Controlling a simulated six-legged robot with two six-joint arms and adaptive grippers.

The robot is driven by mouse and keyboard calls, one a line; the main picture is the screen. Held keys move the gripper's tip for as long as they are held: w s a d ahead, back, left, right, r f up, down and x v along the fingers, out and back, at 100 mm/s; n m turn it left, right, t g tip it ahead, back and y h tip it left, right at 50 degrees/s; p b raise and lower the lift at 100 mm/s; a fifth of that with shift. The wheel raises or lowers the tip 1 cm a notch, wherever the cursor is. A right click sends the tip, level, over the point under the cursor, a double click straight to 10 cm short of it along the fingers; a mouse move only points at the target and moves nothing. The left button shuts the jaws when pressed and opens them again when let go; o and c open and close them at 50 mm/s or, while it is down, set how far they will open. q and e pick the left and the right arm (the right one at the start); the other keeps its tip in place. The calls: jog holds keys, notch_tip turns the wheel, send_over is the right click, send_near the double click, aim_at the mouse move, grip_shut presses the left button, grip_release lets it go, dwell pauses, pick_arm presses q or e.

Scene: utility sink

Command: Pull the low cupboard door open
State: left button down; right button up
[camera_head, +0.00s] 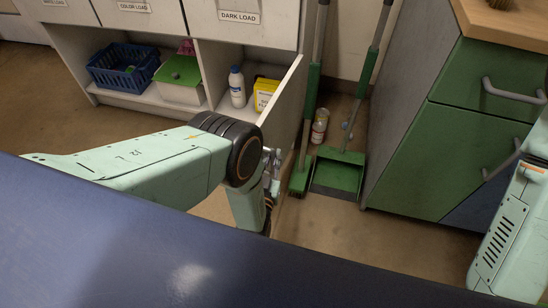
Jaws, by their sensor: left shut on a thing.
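The low cupboard door (286,103) stands swung out from the white unit, seen nearly edge-on, with the shelf behind it in view. My left gripper (271,172) is at the door's near part, partly hidden behind my own left wrist. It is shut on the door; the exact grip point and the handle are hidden. My right arm shows at the right edge of the view, but its gripper is out of the picture.
Inside the cupboard are a white bottle (237,87) and a yellow box (264,94). A green broom (301,174) and green dustpan (338,174) stand close right of the door, with a can (320,126) behind. A green drawer cabinet (440,150) is further right.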

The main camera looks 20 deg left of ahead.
pick_arm(q)
jog(key=shift+s+f, duration=0.3)
jog(key=c, duration=1.7)
grip_release()
jog(key=shift+o, duration=0.2)
jog(key=shift+w+r, duration=0.1)
jog(key=shift+r, duration=0.1)
